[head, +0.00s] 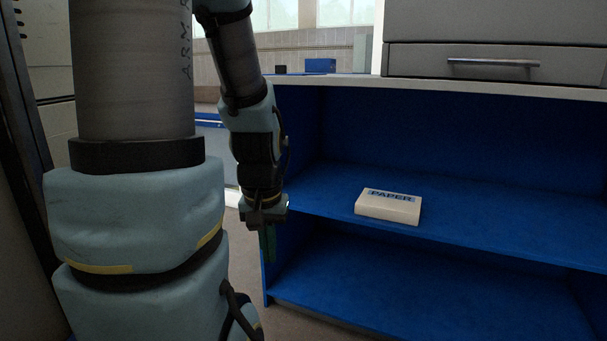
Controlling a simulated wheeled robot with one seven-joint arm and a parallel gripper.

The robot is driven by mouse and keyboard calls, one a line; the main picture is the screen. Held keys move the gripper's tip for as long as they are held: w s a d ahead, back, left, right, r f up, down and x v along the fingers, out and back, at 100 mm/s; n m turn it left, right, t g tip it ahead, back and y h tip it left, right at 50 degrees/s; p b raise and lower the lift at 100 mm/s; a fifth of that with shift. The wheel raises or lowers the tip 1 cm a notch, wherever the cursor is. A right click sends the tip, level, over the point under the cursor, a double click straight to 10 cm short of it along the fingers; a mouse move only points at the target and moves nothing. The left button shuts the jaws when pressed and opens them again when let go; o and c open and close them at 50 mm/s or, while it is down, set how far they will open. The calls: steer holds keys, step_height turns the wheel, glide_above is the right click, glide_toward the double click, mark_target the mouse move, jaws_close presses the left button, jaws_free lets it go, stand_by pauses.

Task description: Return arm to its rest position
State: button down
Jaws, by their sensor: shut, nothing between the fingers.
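My arm comes down from the upper left, with a thick segment close to the camera and a thinner forearm behind it. My gripper (267,245) hangs pointing down, just left of the blue shelf unit's front left edge. Its green fingers are together and hold nothing. Whether they touch the shelf edge I cannot tell.
A blue shelf unit (430,290) with a light top fills the right side. A white box labelled PAPER (388,207) lies on its upper shelf. A grey drawer unit (495,65) stands on top. A small blue box (320,66) sits further back. Floor shows below the gripper.

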step_height(320, 180, up, 30)
steer(key=p, duration=2.7)
steer(key=shift+f, duration=0.15)
